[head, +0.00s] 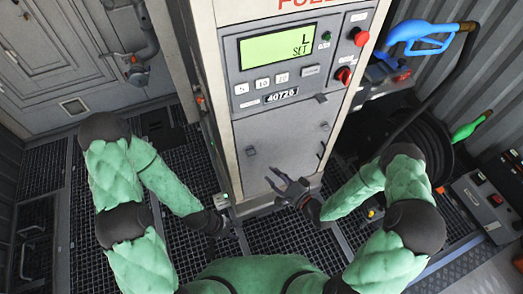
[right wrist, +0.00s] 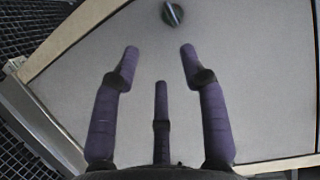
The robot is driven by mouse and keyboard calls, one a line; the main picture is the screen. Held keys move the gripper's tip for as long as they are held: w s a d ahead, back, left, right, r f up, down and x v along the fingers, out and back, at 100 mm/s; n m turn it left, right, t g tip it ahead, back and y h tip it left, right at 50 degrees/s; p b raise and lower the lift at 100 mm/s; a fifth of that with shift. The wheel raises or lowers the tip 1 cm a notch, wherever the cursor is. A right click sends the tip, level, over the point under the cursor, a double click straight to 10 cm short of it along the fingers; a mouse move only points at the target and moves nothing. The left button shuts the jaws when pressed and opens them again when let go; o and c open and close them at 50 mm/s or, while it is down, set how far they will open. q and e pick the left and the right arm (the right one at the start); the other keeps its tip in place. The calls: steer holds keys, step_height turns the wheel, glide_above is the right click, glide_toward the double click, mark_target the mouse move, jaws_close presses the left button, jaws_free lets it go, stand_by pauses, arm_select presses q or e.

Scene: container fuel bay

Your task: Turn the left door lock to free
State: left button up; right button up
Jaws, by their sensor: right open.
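The lower front door (head: 285,140) of the pump cabinet is a plain grey panel. A small dark lock (head: 250,151) sits at its upper left and another (head: 325,126) at its upper right. My right gripper (head: 277,178) is open and empty, low in front of the door, below the left lock. In the right wrist view its fingers (right wrist: 158,55) are spread over bare grey panel. A round dark slotted lock (right wrist: 172,13) shows beyond the fingertips, apart from them. It appears to be the left one. My left gripper (head: 213,240) is low beside the cabinet; its fingers are unclear.
Above the door are a green display (head: 277,47), a red button (head: 360,36) and a red switch (head: 343,75). A blue nozzle (head: 420,36) and a dark hose reel (head: 425,135) stand at the right. The floor is black grating (head: 185,235).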

mark_target(251, 152)
steer(key=r+x, duration=0.1)
steer(key=x, duration=0.9)
steer(key=shift+a+r+y, duration=0.3)
steer(key=shift+w, duration=0.1)
jaws_close()
